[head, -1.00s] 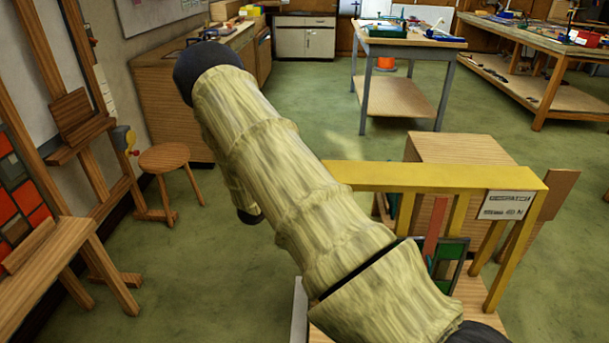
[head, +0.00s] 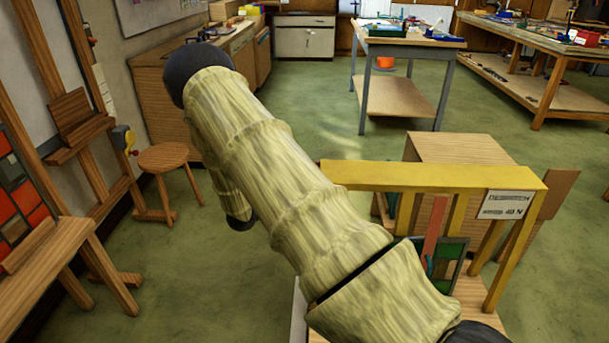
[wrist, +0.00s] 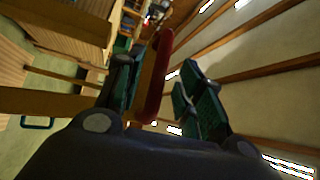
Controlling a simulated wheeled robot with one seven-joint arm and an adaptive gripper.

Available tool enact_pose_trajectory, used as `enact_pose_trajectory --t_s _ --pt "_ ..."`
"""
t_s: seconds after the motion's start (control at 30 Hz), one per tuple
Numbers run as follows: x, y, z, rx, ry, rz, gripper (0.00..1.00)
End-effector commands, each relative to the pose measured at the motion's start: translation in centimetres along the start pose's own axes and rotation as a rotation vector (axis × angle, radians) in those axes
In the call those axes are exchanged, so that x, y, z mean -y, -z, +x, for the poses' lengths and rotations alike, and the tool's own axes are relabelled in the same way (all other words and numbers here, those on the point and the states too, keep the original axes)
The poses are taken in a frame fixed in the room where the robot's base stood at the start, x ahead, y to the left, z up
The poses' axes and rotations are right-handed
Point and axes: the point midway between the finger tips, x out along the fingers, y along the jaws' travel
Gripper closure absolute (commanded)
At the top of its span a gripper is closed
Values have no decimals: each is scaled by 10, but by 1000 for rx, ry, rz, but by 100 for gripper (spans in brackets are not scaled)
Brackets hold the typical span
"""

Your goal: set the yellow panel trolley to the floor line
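The yellow panel trolley (head: 390,175) stands at the lower right of the head view, partly hidden by my arm. It has a yellow top beam, sloping legs and a white sign (head: 506,204) reading DESPATCH. A green-glazed panel (head: 450,256) and a reddish upright strip (head: 434,230) show under the beam. My gripper is hidden behind my arm in the head view. In the wrist view my gripper (wrist: 158,68) has its fingers apart. A red bar (wrist: 156,85) shows between them, nearer the left finger; contact cannot be told. I cannot make out a floor line.
A wooden box (head: 460,150) stands behind the trolley. A stool (head: 164,158) and wooden easel stands (head: 75,235) are at left. A grey-legged workbench (head: 405,45) stands at the back. Green floor (head: 310,115) is open between them.

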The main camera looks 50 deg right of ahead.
Motion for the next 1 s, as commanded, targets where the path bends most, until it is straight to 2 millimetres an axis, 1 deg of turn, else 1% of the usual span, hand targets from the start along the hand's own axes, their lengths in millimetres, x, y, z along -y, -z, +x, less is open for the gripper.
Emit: enact_pose_trajectory --t_s 0.03,0.2,0.3,0.43,0.63,1.0 --pt "0 0 -10 2 -1 0 63" --pt "0 0 -41 2 -1 -1 63" --pt "0 0 -58 2 0 -1 63" --pt "-1 0 -74 2 -1 -1 63" --pt "0 0 -85 0 0 -1 63" --pt "-1 0 -86 0 -1 -1 63"
